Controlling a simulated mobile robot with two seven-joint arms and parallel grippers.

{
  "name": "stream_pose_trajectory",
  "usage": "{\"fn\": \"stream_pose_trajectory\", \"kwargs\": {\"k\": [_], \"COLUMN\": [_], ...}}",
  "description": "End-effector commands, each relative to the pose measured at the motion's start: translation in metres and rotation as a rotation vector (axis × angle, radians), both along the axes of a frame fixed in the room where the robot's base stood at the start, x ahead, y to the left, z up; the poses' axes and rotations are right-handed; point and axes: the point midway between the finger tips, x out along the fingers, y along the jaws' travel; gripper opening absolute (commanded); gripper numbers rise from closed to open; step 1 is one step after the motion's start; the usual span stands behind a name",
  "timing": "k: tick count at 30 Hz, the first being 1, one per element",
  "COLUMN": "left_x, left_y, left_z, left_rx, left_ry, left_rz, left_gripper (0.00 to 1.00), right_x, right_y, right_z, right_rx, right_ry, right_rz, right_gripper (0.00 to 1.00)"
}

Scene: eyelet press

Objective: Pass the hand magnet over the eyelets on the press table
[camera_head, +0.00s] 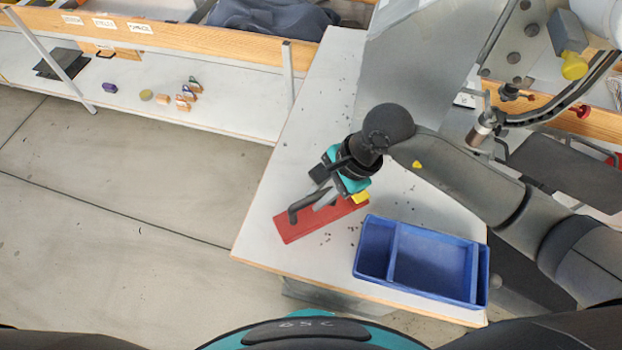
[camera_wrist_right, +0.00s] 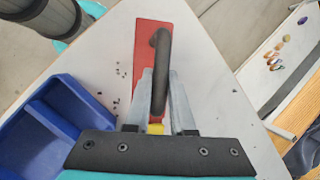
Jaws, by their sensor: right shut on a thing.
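The hand magnet (camera_head: 290,228) is a flat red bar with a black handle, near the front left of the white press table (camera_head: 300,165). My right gripper (camera_head: 322,195) is shut on its black handle. In the right wrist view, the handle stands between the fingers (camera_wrist_right: 160,85) and the red bar (camera_wrist_right: 182,50) lies beneath. I cannot tell whether the bar touches the table. Small dark eyelets (camera_wrist_right: 118,90) are scattered beside the bar and elsewhere on the table. The bar's underside is hidden. My left gripper is not in view.
A blue divided tray (camera_head: 392,258) stands at the table's front right, close to the magnet. The grey press (camera_head: 410,50) rises at the back. A shelf (camera_head: 225,112) with small coloured objects is at the far left. The table's left edge is near the magnet.

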Motion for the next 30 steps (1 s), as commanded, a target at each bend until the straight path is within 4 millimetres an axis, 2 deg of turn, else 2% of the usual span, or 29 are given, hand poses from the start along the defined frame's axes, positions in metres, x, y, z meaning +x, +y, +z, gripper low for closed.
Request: {"fn": "stream_pose_trajectory", "kwargs": {"k": [16, 30], "left_x": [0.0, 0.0], "left_y": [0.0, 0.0], "left_z": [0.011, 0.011], "left_rx": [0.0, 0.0], "left_ry": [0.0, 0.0], "left_rz": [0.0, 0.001], "left_gripper": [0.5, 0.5], "right_x": [-0.042, -0.046], "right_y": [-0.026, -0.029], "right_z": [0.001, 0.001], "right_rx": [0.001, 0.003], "right_ry": [-0.002, -0.003], "right_rz": [-0.001, 0.0], "right_gripper": [0.0, 0.0]}}
